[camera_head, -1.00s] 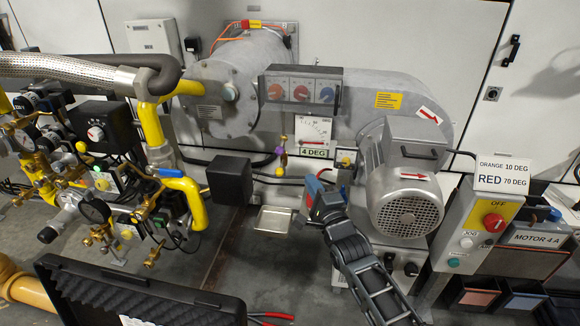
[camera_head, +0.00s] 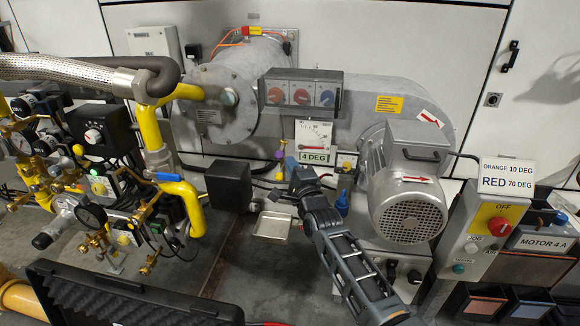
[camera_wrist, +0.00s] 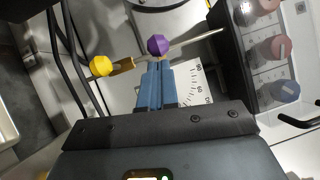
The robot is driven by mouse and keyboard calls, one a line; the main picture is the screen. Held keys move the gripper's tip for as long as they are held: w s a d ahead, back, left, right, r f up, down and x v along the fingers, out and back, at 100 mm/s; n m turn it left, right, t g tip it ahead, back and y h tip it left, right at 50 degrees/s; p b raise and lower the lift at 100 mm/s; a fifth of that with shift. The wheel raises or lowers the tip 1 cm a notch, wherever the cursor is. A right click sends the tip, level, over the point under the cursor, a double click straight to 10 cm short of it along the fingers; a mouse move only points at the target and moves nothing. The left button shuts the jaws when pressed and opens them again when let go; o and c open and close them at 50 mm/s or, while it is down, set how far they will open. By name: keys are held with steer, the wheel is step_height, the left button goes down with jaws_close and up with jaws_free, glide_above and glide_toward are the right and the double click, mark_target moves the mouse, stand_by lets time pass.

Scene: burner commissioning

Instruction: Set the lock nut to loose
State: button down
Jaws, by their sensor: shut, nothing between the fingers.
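The damper scale plate (camera_head: 314,132) stands above the "4 DEG" label (camera_head: 313,157) on the grey burner housing. Left of it are a small purple knob (camera_head: 281,155) and a yellow knob (camera_head: 279,175). In the wrist view the purple knob (camera_wrist: 158,45) sits just beyond my fingertips, and the yellow knob (camera_wrist: 101,66) is to their left on a brass-coloured stem. Which part is the lock nut is not labelled. My gripper (camera_head: 290,164) has its blue fingers together and empty; in the wrist view the tips (camera_wrist: 157,64) are close to the purple knob. Contact cannot be told.
The fan motor (camera_head: 405,190) is right of my arm. A row of three dials (camera_head: 301,92) is above the scale. Yellow gas pipework (camera_head: 185,190) and a black box (camera_head: 228,183) are to the left. An open black case (camera_head: 130,300) lies in front.

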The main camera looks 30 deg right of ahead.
steer(key=shift+w+a+r+p, duration=0.1)
steer(key=shift+w+a+p, duration=0.1)
steer(key=shift+a+p, duration=0.15)
stand_by(0.5)
steer(key=shift+w+a+m+h+p, duration=0.25)
steer(key=shift+a+m+h+p, duration=0.25)
steer(key=shift+h, duration=0.5)
steer(key=shift+w+a+m+g+h, duration=1.4)
steer(key=shift+w+a+m+h, duration=0.45)
steer(key=shift+h, duration=0.55)
steer(key=shift+a, duration=0.15)
